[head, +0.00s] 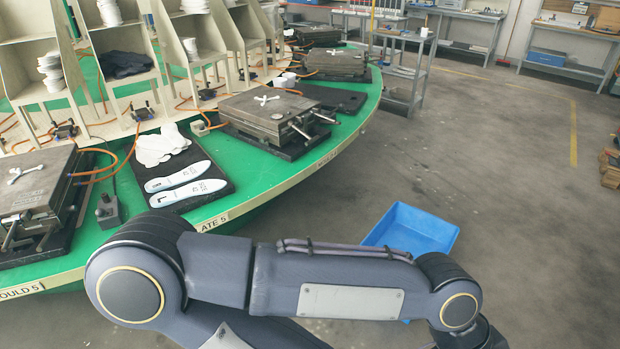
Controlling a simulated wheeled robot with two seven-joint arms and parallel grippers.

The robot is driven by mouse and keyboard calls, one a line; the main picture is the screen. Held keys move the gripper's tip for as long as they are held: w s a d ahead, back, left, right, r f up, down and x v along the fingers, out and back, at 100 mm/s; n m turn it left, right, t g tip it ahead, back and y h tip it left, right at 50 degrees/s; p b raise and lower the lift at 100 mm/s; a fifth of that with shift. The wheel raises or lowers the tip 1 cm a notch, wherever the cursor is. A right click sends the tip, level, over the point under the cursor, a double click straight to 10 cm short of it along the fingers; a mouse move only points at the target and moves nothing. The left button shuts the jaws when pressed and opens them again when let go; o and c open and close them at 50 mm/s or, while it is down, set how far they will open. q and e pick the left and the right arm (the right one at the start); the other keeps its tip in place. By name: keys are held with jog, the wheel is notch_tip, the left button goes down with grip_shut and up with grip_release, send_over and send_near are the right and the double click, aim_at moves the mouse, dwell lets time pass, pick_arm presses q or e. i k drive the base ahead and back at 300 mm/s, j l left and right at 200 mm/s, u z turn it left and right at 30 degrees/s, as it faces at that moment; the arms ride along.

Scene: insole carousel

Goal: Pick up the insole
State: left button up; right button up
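Two pale insoles lie side by side on a black mat (218,181) on the green carousel. The upper insole (178,176) and the lower insole (188,194) both lie flat and have dark printed marks. White sheet-like pieces (160,146) lie behind them on the same mat. One of my arms crosses the front of the view, below the insoles and apart from them in the picture. Neither gripper is in view, so I cannot see whether they are open or shut.
Metal moulds stand left (38,190) and right (268,115) of the mat. Upright cream shelves (120,40) rise behind it. A blue bin (412,231) is on the floor beyond my arm. The floor to the right is mostly clear.

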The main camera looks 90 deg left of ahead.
aim_at(165, 198)
jog(key=u, duration=3.75)
jog(key=i+j, duration=0.5)
jog(key=i, duration=0.2)
jog(key=i+j+z, duration=0.1)
jog(key=i+j, duration=0.4)
jog(key=i, duration=0.2)
jog(key=i+j, duration=0.6)
jog(key=i+l+z, duration=0.05)
jog(key=i, duration=0.05)
